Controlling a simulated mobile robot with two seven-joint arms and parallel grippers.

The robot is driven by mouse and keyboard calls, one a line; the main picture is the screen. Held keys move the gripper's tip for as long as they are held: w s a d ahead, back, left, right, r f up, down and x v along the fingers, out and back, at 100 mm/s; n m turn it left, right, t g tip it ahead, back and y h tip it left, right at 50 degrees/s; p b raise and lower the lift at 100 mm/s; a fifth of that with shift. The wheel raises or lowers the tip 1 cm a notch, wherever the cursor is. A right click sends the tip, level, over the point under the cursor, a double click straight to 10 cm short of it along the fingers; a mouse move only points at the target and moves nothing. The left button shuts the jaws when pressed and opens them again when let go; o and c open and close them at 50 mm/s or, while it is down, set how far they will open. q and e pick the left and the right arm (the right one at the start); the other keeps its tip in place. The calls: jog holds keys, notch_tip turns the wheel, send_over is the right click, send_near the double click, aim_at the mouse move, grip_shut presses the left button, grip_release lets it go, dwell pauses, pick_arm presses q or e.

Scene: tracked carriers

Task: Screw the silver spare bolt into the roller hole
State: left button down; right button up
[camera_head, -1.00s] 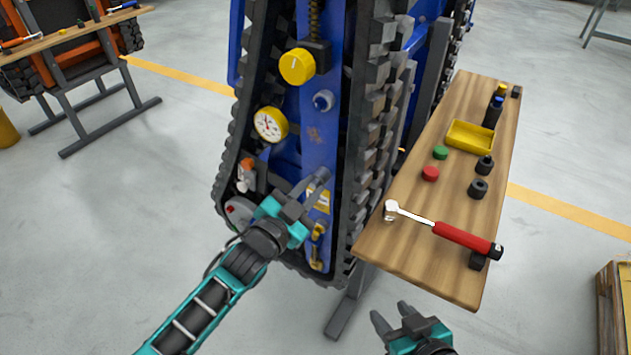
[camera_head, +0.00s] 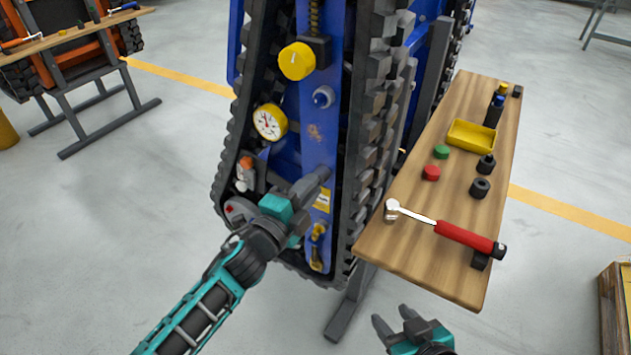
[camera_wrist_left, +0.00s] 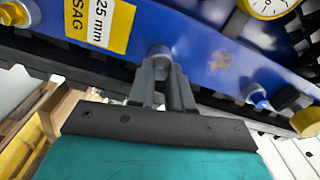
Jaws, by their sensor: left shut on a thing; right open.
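My left gripper (camera_head: 322,174) is at the blue side panel (camera_head: 313,128) of the tracked carrier, beside the yellow label. In the left wrist view its fingers (camera_wrist_left: 162,72) are shut on a small grey, silver-looking bolt (camera_wrist_left: 160,54), which is against or very near the blue panel. Only the bolt's rounded end shows between the fingertips. The roller hole is not visible; whether the bolt is in it I cannot tell. My right gripper (camera_head: 393,321) is open and empty, low in the head view, in front of the wooden bench.
The wooden bench (camera_head: 415,245) at right holds a red-handled ratchet (camera_head: 445,230), a yellow tray (camera_head: 472,146), red and green caps and black sockets. A gauge (camera_head: 268,122) and yellow knob (camera_head: 297,62) sit above my left gripper. Rubber track (camera_head: 370,130) borders the panel.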

pick_arm(q)
jog(key=m+b, duration=0.1)
jog(key=m, duration=0.8)
jog(key=shift+m+b, duration=0.3)
jog(key=shift+m, duration=0.1)
jog(key=c, duration=1.5)
grip_release()
jog(key=shift+m, duration=0.3)
jog(key=o, duration=0.5)
jog(key=shift+o, duration=0.2)
